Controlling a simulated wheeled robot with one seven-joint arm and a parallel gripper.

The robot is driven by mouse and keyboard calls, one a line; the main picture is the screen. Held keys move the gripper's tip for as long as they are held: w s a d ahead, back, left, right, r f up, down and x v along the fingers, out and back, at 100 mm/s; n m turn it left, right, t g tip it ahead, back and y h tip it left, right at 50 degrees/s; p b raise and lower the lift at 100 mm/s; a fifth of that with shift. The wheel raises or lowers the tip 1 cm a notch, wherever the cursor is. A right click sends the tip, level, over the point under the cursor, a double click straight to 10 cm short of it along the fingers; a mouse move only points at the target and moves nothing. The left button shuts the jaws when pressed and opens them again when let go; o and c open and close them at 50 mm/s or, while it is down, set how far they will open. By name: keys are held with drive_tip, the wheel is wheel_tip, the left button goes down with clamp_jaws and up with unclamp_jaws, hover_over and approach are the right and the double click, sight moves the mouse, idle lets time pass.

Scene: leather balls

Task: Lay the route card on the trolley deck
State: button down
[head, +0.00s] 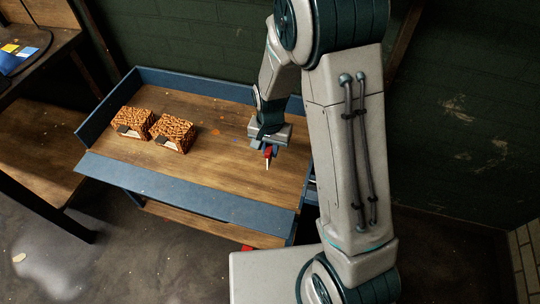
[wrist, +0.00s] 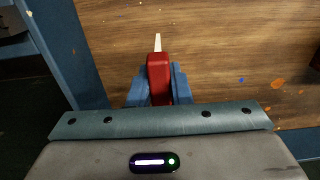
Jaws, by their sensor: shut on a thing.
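The trolley deck (head: 217,142) is a brown wooden surface inside blue raised edges; its wood also shows in the wrist view (wrist: 230,60). My gripper (head: 268,150) is over the right part of the deck, pointing down. In the wrist view its blue fingers (wrist: 159,90) are shut on a red thing (wrist: 158,72) with a thin pale end. The same red piece (head: 267,153) shows below the gripper in the head view, pale end down. Whether it touches the deck is unclear. I cannot make out a route card for certain; the held thing may be it, seen edge-on.
Two brown patterned boxes (head: 173,133) with pale and dark labels stand on the left part of the deck. Its middle is clear apart from small paint spots. A wooden bench (head: 35,135) at left has yellow, white and blue pieces (head: 14,55) on its upper shelf.

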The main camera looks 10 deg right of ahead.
drive_tip(key=shift+f, duration=1.95)
drive_tip(key=shift+f, duration=0.2)
drive_tip(key=c, duration=1.3)
unclamp_jaws()
drive_tip(key=shift+c, duration=0.2)
wheel_tip(320, 180, up, 12)
drive_tip(key=shift+r+p, duration=0.1)
drive_tip(key=shift+p, duration=0.3)
drive_tip(key=s+d+r+n+t, duration=0.1)
drive_tip(key=s+d+r+n, duration=0.1)
drive_tip(key=s+d+r, duration=0.2)
drive_tip(key=s+d+r+n+t, duration=0.1)
drive_tip(key=s+d+r+n, duration=0.1)
drive_tip(key=s+d+r, duration=0.3)
drive_tip(key=s+r, duration=0.4)
drive_tip(key=s, duration=0.3)
drive_tip(key=shift+d+r+n, duration=0.2)
drive_tip(key=shift+d+n, duration=0.05)
drive_tip(key=shift+n, duration=0.05)
